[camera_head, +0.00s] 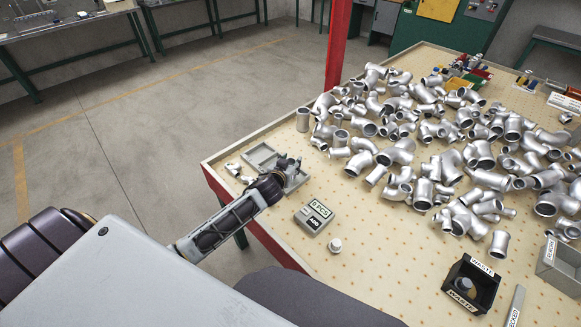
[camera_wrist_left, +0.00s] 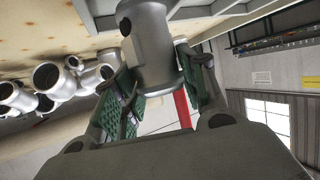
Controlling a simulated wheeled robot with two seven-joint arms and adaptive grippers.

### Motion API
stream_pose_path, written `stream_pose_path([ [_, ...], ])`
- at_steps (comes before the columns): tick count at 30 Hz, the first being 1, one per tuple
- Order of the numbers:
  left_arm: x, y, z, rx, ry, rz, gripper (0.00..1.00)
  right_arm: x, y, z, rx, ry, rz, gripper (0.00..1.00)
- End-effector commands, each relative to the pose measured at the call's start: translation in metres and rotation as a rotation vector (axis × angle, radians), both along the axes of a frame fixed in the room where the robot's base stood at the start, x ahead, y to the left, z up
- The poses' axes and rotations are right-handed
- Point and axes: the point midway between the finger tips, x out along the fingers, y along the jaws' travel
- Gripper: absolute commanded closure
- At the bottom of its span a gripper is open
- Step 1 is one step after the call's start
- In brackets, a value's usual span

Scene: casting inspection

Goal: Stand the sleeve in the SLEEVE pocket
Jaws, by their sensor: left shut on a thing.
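My left gripper (camera_head: 287,166) is over the grey tray (camera_head: 259,152) at the near left corner of the table. In the left wrist view its green-padded fingers (camera_wrist_left: 160,78) are shut on the sleeve (camera_wrist_left: 150,40), a plain grey metal cylinder with a dark hole in its side. The sleeve is clear of the fingertips at its upper end in that view. The tray's raised walls show beyond it, but the gap between sleeve and tray is unclear. The gripper hides part of the tray, and no SLEEVE label is readable. My right gripper is not in view.
Many grey pipe fittings (camera_head: 396,152) lie heaped across the table (camera_head: 370,250). A labelled grey block (camera_head: 314,216) and a small white round part (camera_head: 334,245) are near the gripper. A black WASTE bin (camera_head: 471,282) holds a part.

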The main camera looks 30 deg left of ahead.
Motion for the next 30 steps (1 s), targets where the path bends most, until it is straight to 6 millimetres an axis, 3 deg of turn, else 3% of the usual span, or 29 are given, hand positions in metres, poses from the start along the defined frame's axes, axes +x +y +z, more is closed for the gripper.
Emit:
stream_pose_path([
  [6,0.0,-0.001,-0.017,0.0,-0.002,-0.001,1.0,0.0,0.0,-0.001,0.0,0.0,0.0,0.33],
  [20,0.0,0.0,-0.021,-0.001,-0.002,-0.001,1.0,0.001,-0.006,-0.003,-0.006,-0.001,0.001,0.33],
  [21,0.0,0.0,-0.022,0.0,0.0,0.0,0.53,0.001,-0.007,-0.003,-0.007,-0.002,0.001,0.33],
  [25,0.0,0.0,-0.021,0.0,0.0,0.0,0.37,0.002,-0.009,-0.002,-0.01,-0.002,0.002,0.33],
  [30,0.0,0.0,-0.021,0.0,0.0,0.0,0.37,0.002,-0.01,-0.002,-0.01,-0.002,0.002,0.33],
])
